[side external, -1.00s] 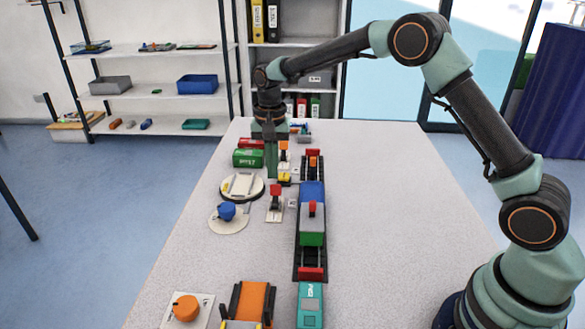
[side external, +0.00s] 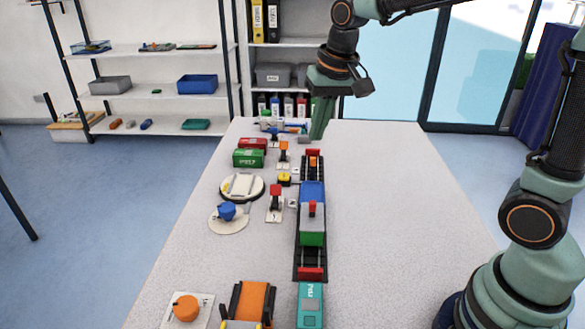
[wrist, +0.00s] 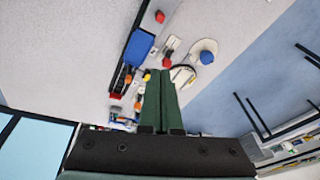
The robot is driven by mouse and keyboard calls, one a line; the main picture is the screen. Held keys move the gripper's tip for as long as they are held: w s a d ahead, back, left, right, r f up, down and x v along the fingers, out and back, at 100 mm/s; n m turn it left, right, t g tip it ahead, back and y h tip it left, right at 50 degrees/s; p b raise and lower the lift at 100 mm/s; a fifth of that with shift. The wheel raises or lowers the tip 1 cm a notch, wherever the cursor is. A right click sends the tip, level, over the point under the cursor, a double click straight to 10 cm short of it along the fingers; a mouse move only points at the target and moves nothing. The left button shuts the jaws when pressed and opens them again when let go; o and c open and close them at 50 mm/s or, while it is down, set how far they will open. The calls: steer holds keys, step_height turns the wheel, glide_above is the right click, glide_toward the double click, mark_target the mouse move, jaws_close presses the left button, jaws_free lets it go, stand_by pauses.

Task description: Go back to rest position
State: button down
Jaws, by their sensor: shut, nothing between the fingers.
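My gripper (side external: 320,117) is raised above the far end of the table (side external: 400,220), with its green fingers pointing down and nothing held. In the wrist view the two fingers (wrist: 160,82) lie side by side, shut. The table's things lie below and in front of them. My arm reaches in from the right, its elbow partly beyond the top of the side view.
A dark track (side external: 310,262) with a blue block (side external: 312,192) runs along the table's middle. To its left are a green container (side external: 248,158), a round white turntable (side external: 242,186) and a blue knob (side external: 227,211). The table's right half is clear.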

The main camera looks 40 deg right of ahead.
steer(key=s+d+n+t, duration=0.2)
steer(key=s+n, duration=0.2)
steer(key=s, duration=0.8)
steer(key=shift+t, duration=0.3)
